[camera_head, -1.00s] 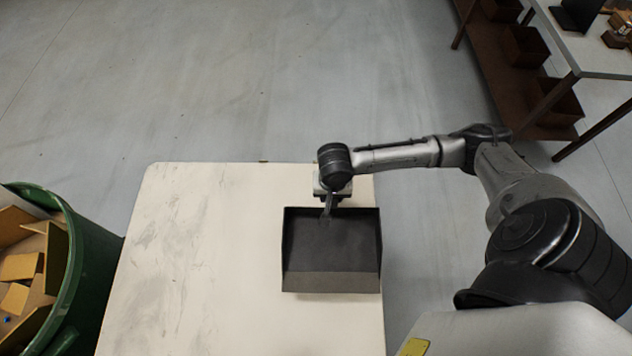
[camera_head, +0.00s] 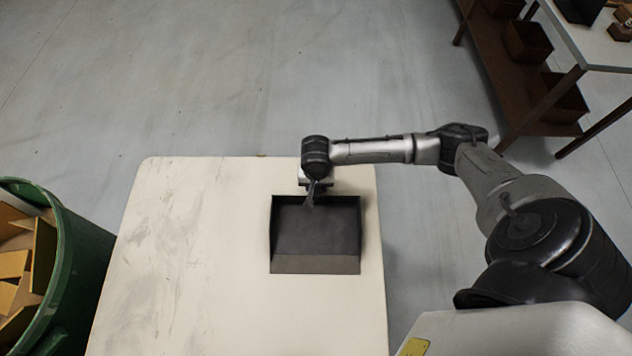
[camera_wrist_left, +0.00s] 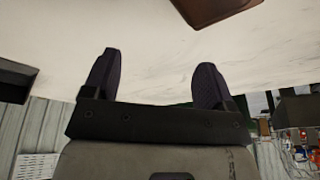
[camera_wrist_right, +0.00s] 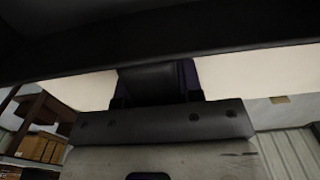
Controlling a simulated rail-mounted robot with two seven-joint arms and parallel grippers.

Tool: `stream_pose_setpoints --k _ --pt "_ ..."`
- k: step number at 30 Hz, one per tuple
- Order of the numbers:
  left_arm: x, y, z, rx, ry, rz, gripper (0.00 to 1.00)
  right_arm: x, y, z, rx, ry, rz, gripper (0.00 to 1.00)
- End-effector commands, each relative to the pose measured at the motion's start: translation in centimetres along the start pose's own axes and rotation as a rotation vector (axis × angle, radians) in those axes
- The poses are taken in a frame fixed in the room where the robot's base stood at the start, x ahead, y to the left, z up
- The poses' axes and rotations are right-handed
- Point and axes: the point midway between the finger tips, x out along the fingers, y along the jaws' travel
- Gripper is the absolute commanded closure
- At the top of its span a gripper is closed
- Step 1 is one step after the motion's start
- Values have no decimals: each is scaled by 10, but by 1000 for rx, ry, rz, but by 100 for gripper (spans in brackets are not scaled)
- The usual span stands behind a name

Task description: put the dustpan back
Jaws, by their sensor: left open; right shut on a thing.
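The black dustpan (camera_head: 316,232) is over the right half of the pale table, its open lip toward the near side. My right gripper (camera_head: 311,192) is shut on the dustpan's handle at its far side. In the right wrist view the handle (camera_wrist_right: 150,82) lies between the fingers and the dark pan (camera_wrist_right: 160,40) fills the top. I cannot tell whether the pan touches the table. My left gripper (camera_wrist_left: 155,85) shows only in its own wrist view, open with nothing between its fingers.
The pale table (camera_head: 180,250) is otherwise bare in the head view. A green bin (camera_head: 75,270) with cardboard pieces stands at the left. A brown shelf rack (camera_head: 530,75) with bins is at the upper right. Grey floor lies open beyond the table.

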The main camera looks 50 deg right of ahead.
Motion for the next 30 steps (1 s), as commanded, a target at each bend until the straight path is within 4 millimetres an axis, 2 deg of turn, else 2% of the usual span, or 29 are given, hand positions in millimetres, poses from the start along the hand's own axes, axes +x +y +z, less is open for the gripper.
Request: stream_pose_setpoints --k 10,11,18,27,30 --pt "-3 0 -1 1 0 -1 21 0 0 0 0 1 -2 98" --pt "-2 0 -1 1 0 -1 21 1 0 0 0 1 -2 64" --pt "-2 0 -1 1 1 -1 21 1 0 0 0 1 -1 41" --pt "0 0 0 1 1 -1 21 0 0 0 -1 2 -1 41" --pt "-5 0 -2 1 0 -1 21 -12 0 0 0 1 -3 41"
